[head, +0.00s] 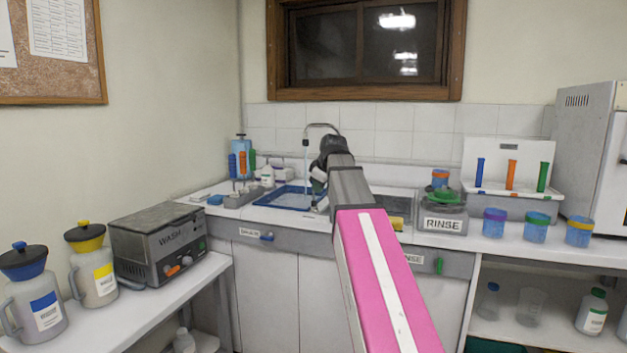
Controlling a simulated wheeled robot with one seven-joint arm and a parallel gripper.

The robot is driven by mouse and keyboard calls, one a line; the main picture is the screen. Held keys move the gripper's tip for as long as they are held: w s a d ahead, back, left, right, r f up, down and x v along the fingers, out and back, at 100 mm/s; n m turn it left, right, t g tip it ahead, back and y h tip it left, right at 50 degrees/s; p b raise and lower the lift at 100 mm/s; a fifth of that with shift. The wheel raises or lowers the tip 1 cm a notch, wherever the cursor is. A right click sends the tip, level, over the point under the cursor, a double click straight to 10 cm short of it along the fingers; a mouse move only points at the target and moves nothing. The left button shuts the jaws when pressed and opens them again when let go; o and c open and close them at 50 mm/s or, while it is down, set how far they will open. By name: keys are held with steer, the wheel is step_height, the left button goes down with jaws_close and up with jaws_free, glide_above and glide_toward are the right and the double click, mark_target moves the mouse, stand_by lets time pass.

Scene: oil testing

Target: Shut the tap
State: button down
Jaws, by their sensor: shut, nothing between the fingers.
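The tap (322,125) is a thin curved metal spout over the sink in the back corner. A pale blue stream runs straight down from its mouth into the blue-rimmed basin (264,201). My arm reaches forward from the lower right to the sink. My gripper (317,188) is small and dark at the far end of the arm, shut and empty, low beside the tap and just right of the stream. The tap's base and any handle are hidden behind my arm, so I cannot tell whether the gripper touches them.
A grey wash unit (160,243) and two jugs stand on the left bench. Bottles and a blue container (240,160) crowd the counter left of the sink. A rinse box (442,220), several jars and a tube rack (507,180) stand at right.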

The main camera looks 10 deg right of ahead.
step_height(320, 180, up, 9)
steer(key=n, duration=0.2)
steer(key=w+f, duration=0.8)
steer(key=w, duration=0.1)
steer(key=shift+w+d+f+t, duration=0.15)
steer(key=shift+w+f+t, duration=0.05)
steer(key=shift+t, duration=0.2)
steer(key=shift+w+d+r, duration=0.3)
steer(key=shift+w+d, duration=0.2)
steer(key=shift+w, duration=0.35)
steer(key=shift+s, duration=0.1)
